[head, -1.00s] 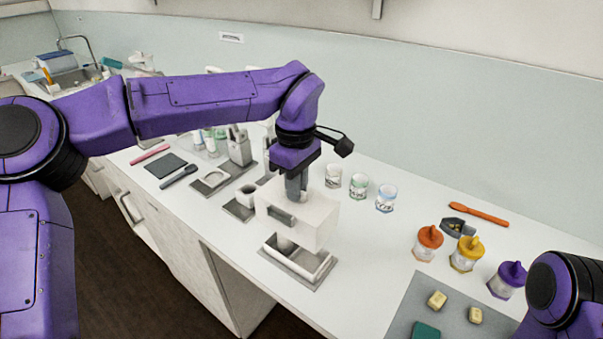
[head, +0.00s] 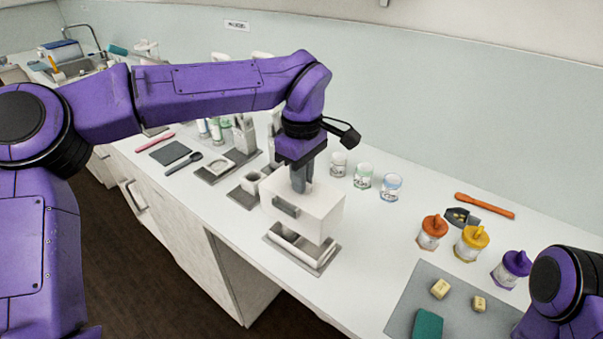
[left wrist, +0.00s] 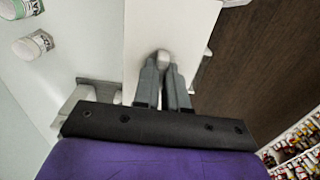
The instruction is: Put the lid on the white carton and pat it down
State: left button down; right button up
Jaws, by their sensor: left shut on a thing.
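My left gripper (head: 301,186) points down and is shut on the small knob of a white box-shaped lid (head: 318,214). The lid has a grey patch on its front. The left wrist view shows the fingertips (left wrist: 165,62) closed around the pale knob (left wrist: 163,57), with the white top (left wrist: 150,25) beyond. My right gripper is out of view.
Three glass jars (head: 363,176) stand behind to the right. Jars with orange (head: 435,225), yellow (head: 476,237) and purple (head: 517,262) tops stand farther right. A grey mat (head: 410,300) holds yellow blocks. Small containers (head: 251,184) stand left of the lid.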

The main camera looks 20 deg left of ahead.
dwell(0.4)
pick_arm(q)
jog(key=shift+w+f+p, duration=0.1)
jog(key=shift+f+p, duration=0.05)
jog(key=shift+p, duration=0.25)
jog(key=shift+a, duration=0.1)
jog(key=shift+f, duration=0.25)
jog(key=shift+f, duration=1.35)
jog(key=shift+f, duration=0.1)
notch_tip(320, 180, down, 3)
jog(key=shift+r+b, duration=0.15)
jog(key=shift+b, duration=0.65)
